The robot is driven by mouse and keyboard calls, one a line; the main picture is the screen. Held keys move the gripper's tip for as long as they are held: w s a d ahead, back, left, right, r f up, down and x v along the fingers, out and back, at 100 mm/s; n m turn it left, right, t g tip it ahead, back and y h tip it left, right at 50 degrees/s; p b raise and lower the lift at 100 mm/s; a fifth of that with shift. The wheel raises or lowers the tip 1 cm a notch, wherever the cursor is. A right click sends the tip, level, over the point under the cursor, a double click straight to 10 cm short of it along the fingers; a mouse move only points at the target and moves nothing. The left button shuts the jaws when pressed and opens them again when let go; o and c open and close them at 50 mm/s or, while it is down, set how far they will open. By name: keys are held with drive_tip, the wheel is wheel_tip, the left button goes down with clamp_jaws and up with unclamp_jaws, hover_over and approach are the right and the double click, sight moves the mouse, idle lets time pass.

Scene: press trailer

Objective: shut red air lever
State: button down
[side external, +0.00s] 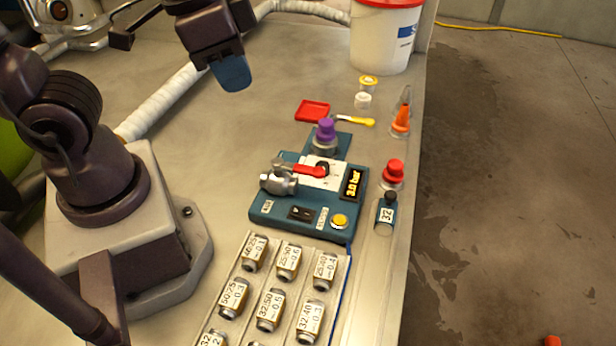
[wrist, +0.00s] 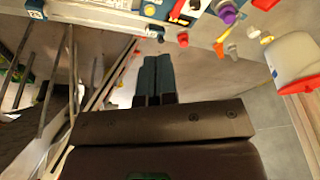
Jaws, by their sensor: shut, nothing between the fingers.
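The red air lever (side external: 309,170) sits on a silver valve (side external: 278,181) on the teal control box (side external: 268,228). Its handle points to the right from the valve, over a white plate. A display on the box (side external: 352,182) reads 3.0 bar. My gripper (side external: 231,75) is above the bench, up and left of the box in the side view, well apart from the lever. Its blue fingers are together and empty in the wrist view (wrist: 156,66).
A purple knob (side external: 325,131) stands just behind the box. A rack of labelled cylinders (side external: 248,310) lies in front. A white bucket (side external: 384,40) stands behind.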

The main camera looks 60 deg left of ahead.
sight(307, 175)
drive_tip(key=d+f+m+t+y, duration=0.3)
drive_tip(key=d+f+m+y, duration=0.2)
drive_tip(key=f+m, duration=0.5)
drive_tip(key=s+d+f+m+t+y, duration=0.1)
drive_tip(key=d+f+m+t+y, duration=0.3)
drive_tip(key=f+m, duration=0.5)
drive_tip(key=d+m+y, duration=0.1)
drive_tip(key=m, duration=0.4)
drive_tip(key=shift+d+f+y, duration=0.35)
drive_tip(key=shift+y, duration=0.05)
drive_tip(key=x, duration=0.4)
drive_tip(key=r+x, duration=0.1)
drive_tip(key=x, duration=0.8)
drive_tip(key=shift+w+a, duration=0.4)
drive_tip(key=shift+w, duration=0.05)
